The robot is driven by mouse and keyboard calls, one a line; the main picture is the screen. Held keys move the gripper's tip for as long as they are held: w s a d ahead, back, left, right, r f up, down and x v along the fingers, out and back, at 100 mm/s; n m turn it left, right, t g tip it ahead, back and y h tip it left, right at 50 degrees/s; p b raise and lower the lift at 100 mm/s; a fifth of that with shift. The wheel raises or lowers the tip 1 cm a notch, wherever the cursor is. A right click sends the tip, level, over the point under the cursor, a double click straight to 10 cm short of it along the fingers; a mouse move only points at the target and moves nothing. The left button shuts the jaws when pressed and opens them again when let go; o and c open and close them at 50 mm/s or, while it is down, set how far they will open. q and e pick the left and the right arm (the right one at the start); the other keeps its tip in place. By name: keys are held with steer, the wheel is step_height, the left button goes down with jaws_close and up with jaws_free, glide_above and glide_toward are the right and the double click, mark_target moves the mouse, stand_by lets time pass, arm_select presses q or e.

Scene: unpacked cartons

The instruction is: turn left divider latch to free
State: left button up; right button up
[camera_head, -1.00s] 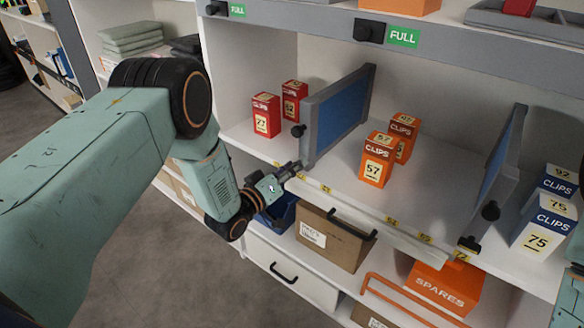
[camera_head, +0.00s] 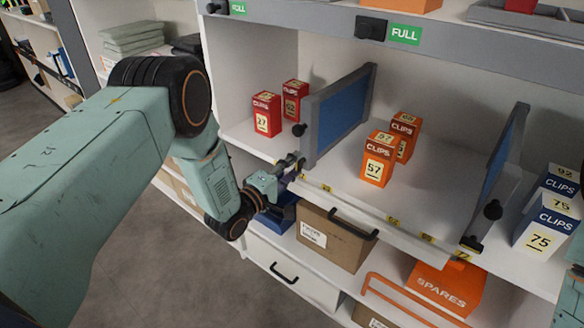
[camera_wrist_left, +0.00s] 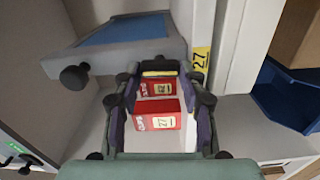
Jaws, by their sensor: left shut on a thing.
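The left divider (camera_head: 338,108), a grey frame with a blue panel, stands upright on the shelf, with a black knob (camera_head: 299,130) on its front edge. It also shows in the wrist view (camera_wrist_left: 125,40). My left gripper (camera_head: 292,165) is at the foot of this divider, by the shelf's front edge. In the wrist view its fingers (camera_wrist_left: 160,80) are around the dark left divider latch (camera_wrist_left: 160,66), which shows a yellow strip. The fingers largely hide the latch in the head view, so its exact angle is unclear. My right gripper is not in view.
Red boxes (camera_head: 266,115) stand left of the divider, orange clips boxes (camera_head: 378,160) right of it. The right divider (camera_head: 497,165) has its own dark latch (camera_head: 470,243). Below are a cardboard bin (camera_head: 335,240), a blue bin (camera_head: 278,212) and an orange spares box (camera_head: 445,288).

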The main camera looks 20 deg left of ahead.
arm_select(q)
steer(key=shift+n, duration=0.5)
steer(key=o, duration=1.1)
steer(key=shift+o, duration=0.2)
steer(key=v, duration=1.2)
